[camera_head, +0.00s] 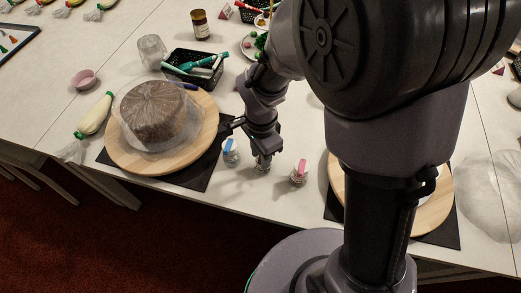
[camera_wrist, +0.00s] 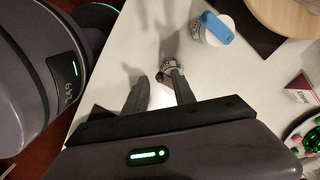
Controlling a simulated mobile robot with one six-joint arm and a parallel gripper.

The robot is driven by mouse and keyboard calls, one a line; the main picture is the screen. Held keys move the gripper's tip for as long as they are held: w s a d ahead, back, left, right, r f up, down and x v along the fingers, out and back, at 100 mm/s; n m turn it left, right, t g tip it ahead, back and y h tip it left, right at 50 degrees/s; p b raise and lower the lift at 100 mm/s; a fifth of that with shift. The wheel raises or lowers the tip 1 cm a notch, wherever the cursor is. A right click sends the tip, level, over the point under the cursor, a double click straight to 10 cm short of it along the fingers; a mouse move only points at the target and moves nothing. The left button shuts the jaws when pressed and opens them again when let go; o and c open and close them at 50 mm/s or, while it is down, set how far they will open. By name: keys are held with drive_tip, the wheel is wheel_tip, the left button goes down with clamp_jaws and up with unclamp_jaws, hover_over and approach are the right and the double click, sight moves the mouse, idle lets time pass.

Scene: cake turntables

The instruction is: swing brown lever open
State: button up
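The brown lever (camera_wrist: 161,78) shows as a small dark brown piece between and just beyond my fingertips in the wrist view. It sits at a small clear jar or shaker with a metallic, patterned rim (camera_wrist: 169,63). This jar (camera_head: 262,167) stands on the white table below my gripper in the head view. My gripper (camera_wrist: 160,77) points down at it with its two dark fingers apart. In the head view my gripper (camera_head: 263,150) hides the jar's top and the lever. Whether a finger touches the lever, I cannot tell.
A blue-levered jar (camera_head: 231,150) stands close on the left, and a pink-levered jar (camera_head: 298,173) on the right. A wooden turntable (camera_head: 205,115) with a wrapped brown cake (camera_head: 155,112) is farther left. A black basket of markers (camera_head: 213,70) stands behind. The table's front edge is near.

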clamp_jaws()
drive_tip(key=shift+d, duration=0.1)
idle(0.3)
drive_tip(key=w+d+n+p, duration=0.3)
drive_tip(key=d+n+p, duration=0.2)
drive_tip(key=n, duration=1.4)
drive_tip(key=shift+w+d+p, duration=0.2)
drive_tip(key=shift+d+p, duration=0.1)
drive_tip(key=shift+p, duration=0.3)
